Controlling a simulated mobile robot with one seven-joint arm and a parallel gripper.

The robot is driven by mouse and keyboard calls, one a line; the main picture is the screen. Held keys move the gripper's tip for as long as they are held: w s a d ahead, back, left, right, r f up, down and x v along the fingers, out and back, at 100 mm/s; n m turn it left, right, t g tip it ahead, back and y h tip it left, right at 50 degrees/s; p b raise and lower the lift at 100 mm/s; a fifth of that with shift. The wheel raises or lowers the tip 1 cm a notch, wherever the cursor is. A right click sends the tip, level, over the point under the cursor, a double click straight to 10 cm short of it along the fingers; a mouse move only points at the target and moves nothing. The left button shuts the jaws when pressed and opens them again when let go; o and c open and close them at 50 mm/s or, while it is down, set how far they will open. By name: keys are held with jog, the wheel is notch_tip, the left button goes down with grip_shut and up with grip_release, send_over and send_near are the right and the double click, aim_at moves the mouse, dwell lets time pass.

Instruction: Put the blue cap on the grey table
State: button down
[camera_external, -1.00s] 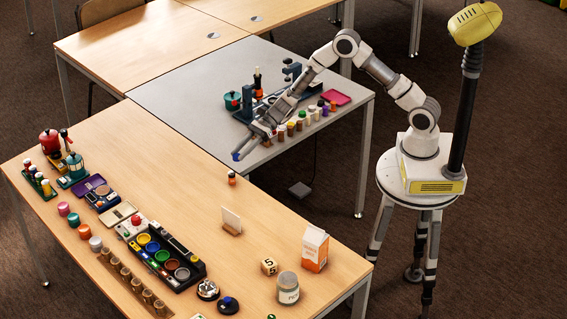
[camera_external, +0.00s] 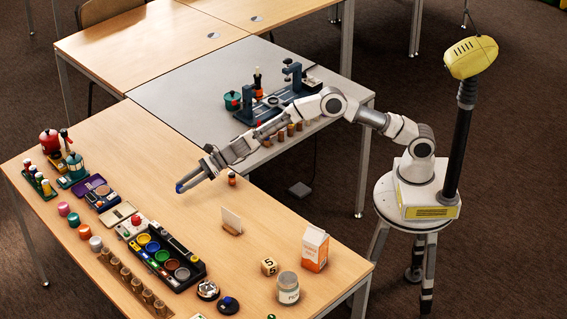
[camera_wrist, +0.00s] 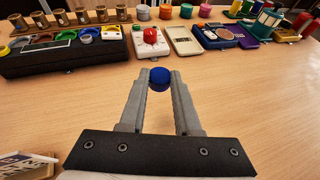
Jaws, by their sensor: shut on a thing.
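The blue cap (camera_wrist: 159,80) is held between the two fingertips of my gripper (camera_wrist: 160,86) in the wrist view. In the external view the cap (camera_external: 180,188) shows at the end of my gripper (camera_external: 187,180), above the wooden table (camera_external: 140,150). My gripper is shut on the cap. The grey table (camera_external: 175,92) stands behind the wooden one, and my arm reaches across its right part. The exact height of the cap above the wood is hard to tell.
A card in a wooden stand (camera_external: 231,221), a small orange-and-black bottle (camera_external: 232,179) and an orange-white carton (camera_external: 314,249) stand nearby. A dark blue fixture (camera_external: 270,108) occupies the grey table; its left part is clear.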

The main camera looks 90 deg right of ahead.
send_over(183, 217)
notch_tip(183, 217, down, 4)
jog(key=shift+a+r, duration=0.1)
jog(key=shift+f+b, duration=1.2)
jog(key=shift+f, duration=0.75)
jog(key=shift+f, duration=0.1)
jog(key=shift+f, duration=0.15)
jog(key=c, duration=0.6)
grip_release()
